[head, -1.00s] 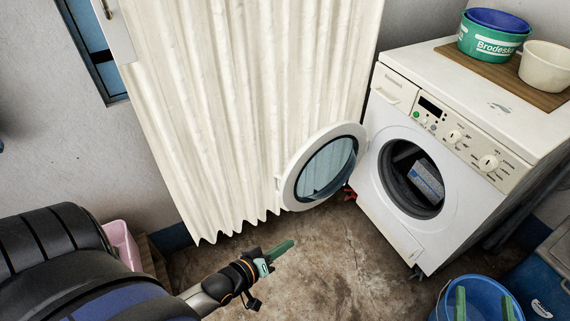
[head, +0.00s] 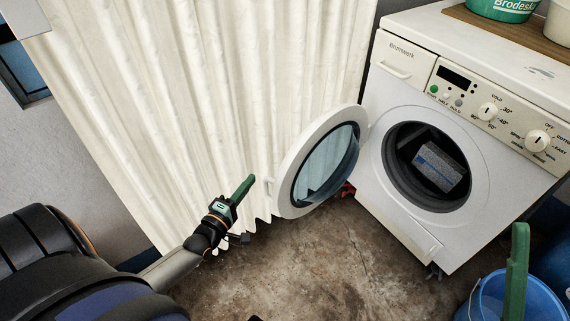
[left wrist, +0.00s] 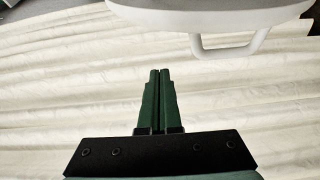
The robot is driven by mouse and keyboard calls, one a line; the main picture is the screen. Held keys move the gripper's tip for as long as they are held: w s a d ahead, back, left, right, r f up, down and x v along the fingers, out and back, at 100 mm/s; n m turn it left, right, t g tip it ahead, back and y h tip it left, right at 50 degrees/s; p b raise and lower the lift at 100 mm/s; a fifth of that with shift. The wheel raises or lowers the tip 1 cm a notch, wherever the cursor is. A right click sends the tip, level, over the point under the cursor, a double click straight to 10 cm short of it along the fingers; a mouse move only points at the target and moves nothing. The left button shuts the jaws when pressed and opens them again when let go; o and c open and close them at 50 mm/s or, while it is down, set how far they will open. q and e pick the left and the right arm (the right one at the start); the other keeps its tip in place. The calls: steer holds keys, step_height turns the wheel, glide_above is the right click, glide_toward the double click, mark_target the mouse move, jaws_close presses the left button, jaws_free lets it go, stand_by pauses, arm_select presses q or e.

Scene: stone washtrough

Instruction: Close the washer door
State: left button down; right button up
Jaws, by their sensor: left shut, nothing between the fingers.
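The washer (head: 465,200) stands at the right, with its round drum opening uncovered. Its white-rimmed glass door (head: 292,160) is swung wide open to the left, in front of the curtain. My left gripper (head: 243,188) is shut and empty, just left of the door's outer edge, apart from it in the head view. In the left wrist view, my shut green fingers (left wrist: 158,92) point toward the curtain below the door rim (left wrist: 210,14) and its handle loop (left wrist: 232,47). A green finger of my right gripper (head: 516,265) shows at the lower right; its opening is unclear.
A pale pleated curtain (head: 200,90) hangs behind the door. A blue bucket (head: 490,295) is on the floor at the lower right. A grey-blue block (head: 438,168) lies in the drum. Tubs (head: 500,8) stand on the washer top. The stone floor (head: 330,260) before the washer is clear.

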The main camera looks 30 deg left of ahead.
arm_select(q)
steer(key=w+d+b, duration=0.2)
steer(key=w+b, duration=0.1)
steer(key=w, duration=0.6)
steer(key=shift+d, duration=0.35)
steer(key=shift+d, duration=0.1)
